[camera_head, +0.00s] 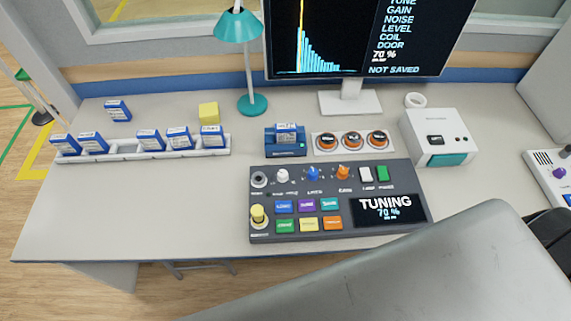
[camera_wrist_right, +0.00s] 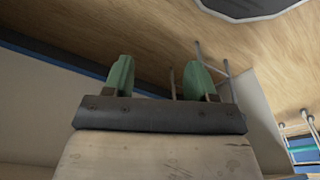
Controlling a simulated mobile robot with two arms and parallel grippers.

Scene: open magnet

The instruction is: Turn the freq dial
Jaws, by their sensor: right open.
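A dark control console (camera_head: 340,234) lies on the desk. Its top row has a grey-black knob (camera_head: 259,180), a white knob (camera_head: 283,175), a blue knob (camera_head: 313,173) and an orange knob (camera_head: 343,172). The labels are too small to read, so I cannot tell which is the freq dial. My right gripper (camera_wrist_right: 160,78) is open and empty in the right wrist view, with two green fingers apart. It is hidden in the head view. My left gripper is in neither view.
A yellow knob (camera_head: 257,214) and coloured buttons sit lower on the console. Behind it are a blue device (camera_head: 285,147), three round gauges (camera_head: 352,139) and a white box (camera_head: 440,125). A teal lamp (camera_head: 251,103), monitor (camera_head: 362,75) and cartridge rack (camera_head: 110,154) also stand there. The desk's front left is clear.

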